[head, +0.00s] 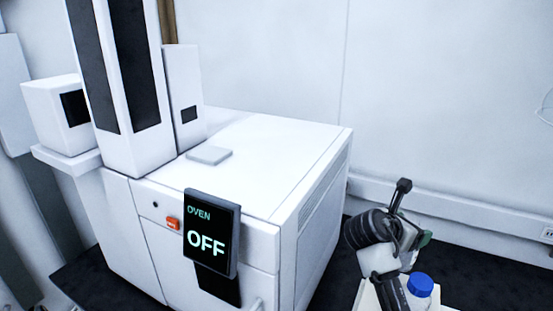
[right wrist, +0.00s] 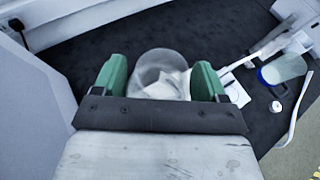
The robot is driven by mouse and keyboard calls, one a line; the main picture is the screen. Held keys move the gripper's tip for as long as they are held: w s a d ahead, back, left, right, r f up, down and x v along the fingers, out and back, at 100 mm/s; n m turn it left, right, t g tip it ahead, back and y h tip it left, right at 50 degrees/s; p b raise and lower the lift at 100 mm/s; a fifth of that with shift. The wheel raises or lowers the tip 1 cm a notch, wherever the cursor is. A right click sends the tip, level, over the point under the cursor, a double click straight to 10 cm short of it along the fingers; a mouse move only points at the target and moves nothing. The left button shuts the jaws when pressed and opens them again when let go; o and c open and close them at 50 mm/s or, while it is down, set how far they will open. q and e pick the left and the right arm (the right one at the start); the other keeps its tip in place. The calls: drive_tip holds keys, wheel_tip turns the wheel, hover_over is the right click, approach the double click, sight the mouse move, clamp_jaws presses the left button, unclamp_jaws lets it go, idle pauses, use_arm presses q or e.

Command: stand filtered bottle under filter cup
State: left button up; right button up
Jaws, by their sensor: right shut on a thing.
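My right gripper (right wrist: 160,70) is shut on a clear, round vessel (right wrist: 158,62), with one green finger on each side of it. Something white shows through or inside the vessel; I cannot tell whether it is the filtered bottle or the filter cup. In the head view my right gripper (head: 424,239) is at the lower right, mostly hidden by its own arm, and the held vessel cannot be made out. A bottle with a blue cap (head: 420,284) stands below it at the picture's bottom edge. My left gripper is not in view.
A white instrument (head: 265,150) with an oven display (head: 212,233) reading OFF fills the left and middle of the head view. In the right wrist view, a clear blue-edged container (right wrist: 285,70) and a small white piece (right wrist: 276,106) are at the right.

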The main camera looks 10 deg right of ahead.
wheel_tip(320, 180, up, 7)
drive_tip(key=p, duration=0.6)
drive_tip(key=shift+r, duration=0.15)
drive_tip(key=s+a+f+n+t+y+b, duration=0.3)
drive_tip(key=a+f+n+t+b, duration=0.15)
drive_tip(key=a+f, duration=0.2)
drive_tip(key=s+a+f+n+t+y+b, duration=0.35)
drive_tip(key=a+f+n, duration=0.2)
drive_tip(key=f, duration=0.25)
drive_tip(key=s+a+f+n+t+y+b, duration=0.2)
drive_tip(key=s+a+f+n+y, duration=0.3)
drive_tip(key=s+a, duration=0.4)
drive_tip(key=shift+a+f+y+b, duration=0.35)
drive_tip(key=shift+a+y+b, duration=0.3)
drive_tip(key=shift+a, duration=0.6)
drive_tip(key=shift+w, duration=0.1)
